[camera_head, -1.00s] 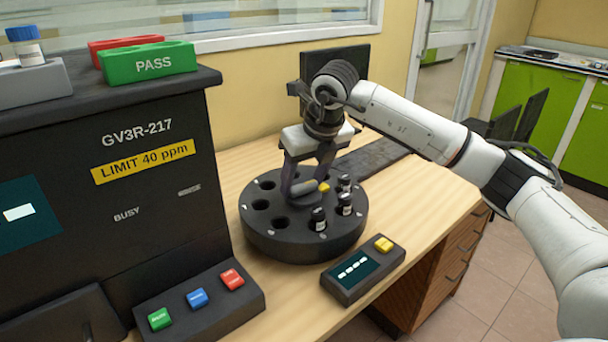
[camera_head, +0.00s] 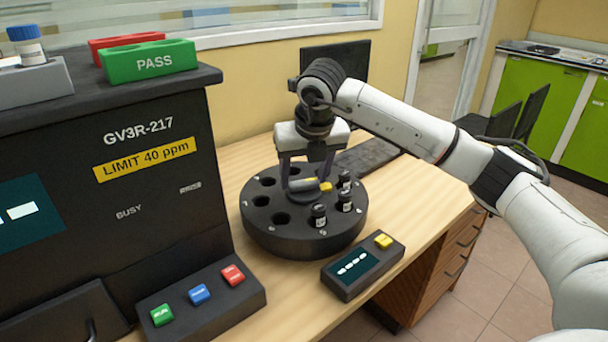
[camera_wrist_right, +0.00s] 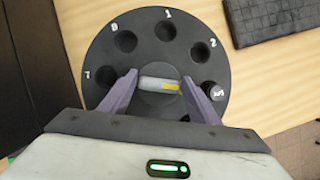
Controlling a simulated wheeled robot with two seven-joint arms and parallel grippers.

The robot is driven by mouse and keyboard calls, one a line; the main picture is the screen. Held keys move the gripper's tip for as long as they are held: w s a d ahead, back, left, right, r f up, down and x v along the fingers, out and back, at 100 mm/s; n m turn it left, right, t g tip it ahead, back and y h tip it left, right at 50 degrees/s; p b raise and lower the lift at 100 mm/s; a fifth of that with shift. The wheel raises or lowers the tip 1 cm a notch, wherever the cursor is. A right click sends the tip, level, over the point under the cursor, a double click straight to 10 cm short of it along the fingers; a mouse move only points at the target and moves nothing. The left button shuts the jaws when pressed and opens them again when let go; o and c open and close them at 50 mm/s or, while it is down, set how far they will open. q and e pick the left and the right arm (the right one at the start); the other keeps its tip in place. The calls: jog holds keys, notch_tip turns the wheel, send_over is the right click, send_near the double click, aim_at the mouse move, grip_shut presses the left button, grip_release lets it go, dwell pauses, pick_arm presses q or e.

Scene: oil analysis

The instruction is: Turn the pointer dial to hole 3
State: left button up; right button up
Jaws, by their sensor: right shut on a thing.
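The pointer dial (camera_head: 303,185), a grey bar with a yellow tip, sits at the centre of a round black carousel (camera_head: 277,240). My right gripper (camera_head: 306,178) comes down from above and is shut on the dial. In the right wrist view the dial (camera_wrist_right: 158,84) lies nearly level between the two purple fingers, its yellow tip pointing right towards the numeral that looks like 3 (camera_wrist_right: 219,91). The hole there is partly hidden by a finger. Numerals 1 and 2 show farther up the rim. My left gripper is out of view.
Several dark vials (camera_head: 319,215) stand in holes on the carousel's right side, close to the gripper. A small display box (camera_head: 362,266) with a yellow button stands in front. The black analyser (camera_head: 150,190) is at left. A keyboard (camera_head: 372,155) lies behind.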

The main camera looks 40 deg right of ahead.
jog(key=o, duration=1)
jog(key=shift+o, duration=0.2)
jog(key=v, duration=1)
jog(key=shift+r+p, duration=0.15)
jog(key=shift+p, duration=0.3)
